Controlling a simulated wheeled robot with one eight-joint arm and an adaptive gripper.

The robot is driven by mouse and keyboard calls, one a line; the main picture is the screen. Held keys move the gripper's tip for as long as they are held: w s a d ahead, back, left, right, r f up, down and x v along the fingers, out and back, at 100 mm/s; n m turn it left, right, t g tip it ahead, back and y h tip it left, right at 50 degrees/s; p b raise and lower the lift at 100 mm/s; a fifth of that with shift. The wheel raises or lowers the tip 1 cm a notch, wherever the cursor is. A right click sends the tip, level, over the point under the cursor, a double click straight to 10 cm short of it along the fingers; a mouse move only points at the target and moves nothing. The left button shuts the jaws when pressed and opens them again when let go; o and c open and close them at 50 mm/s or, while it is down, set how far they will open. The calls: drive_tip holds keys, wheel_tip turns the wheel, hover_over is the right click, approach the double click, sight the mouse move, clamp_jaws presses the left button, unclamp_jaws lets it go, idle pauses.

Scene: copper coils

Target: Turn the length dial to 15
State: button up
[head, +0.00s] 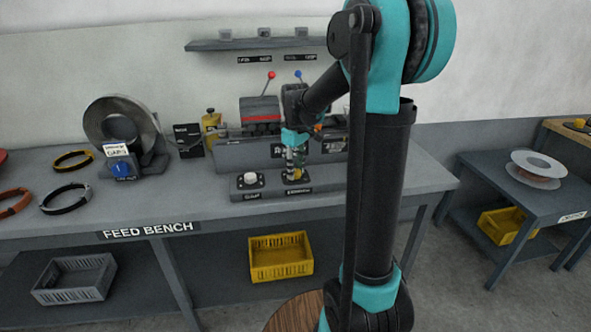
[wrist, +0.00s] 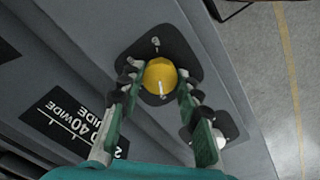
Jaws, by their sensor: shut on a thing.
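A round yellow dial (wrist: 160,76) sits on a black plate in the wrist view, with a short white line on its face pointing toward the bottom of that picture. A small pale mark shows on the plate beyond it. My gripper (wrist: 159,84) has its two fingers closed on opposite sides of the yellow dial. In the head view my gripper (head: 294,163) points down at the front of the feed bench, partly covering the dial (head: 297,175). The label below it is too small to read, so I cannot confirm that it says length.
A white knob (head: 250,178) stands left of the yellow dial on the feed bench (head: 200,202). A grey block (head: 240,153) rises behind them. A yellow crate (head: 281,258) sits below.

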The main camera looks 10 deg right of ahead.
sight(296, 171)
idle(0.3)
drive_tip(key=o, duration=1.1)
drive_tip(key=shift+o, duration=0.2)
drive_tip(key=shift+r, duration=0.1)
wheel_tip(296, 171, up, 12)
drive_tip(key=s+d+f+m+t, duration=0.2)
drive_tip(key=s+f+m, duration=0.2)
drive_tip(key=s+f, duration=0.7)
drive_tip(key=s+d+f+m+t, duration=0.2)
drive_tip(key=s+f+m, duration=0.2)
drive_tip(key=s+f, duration=0.7)
drive_tip(key=shift+s, duration=0.3)
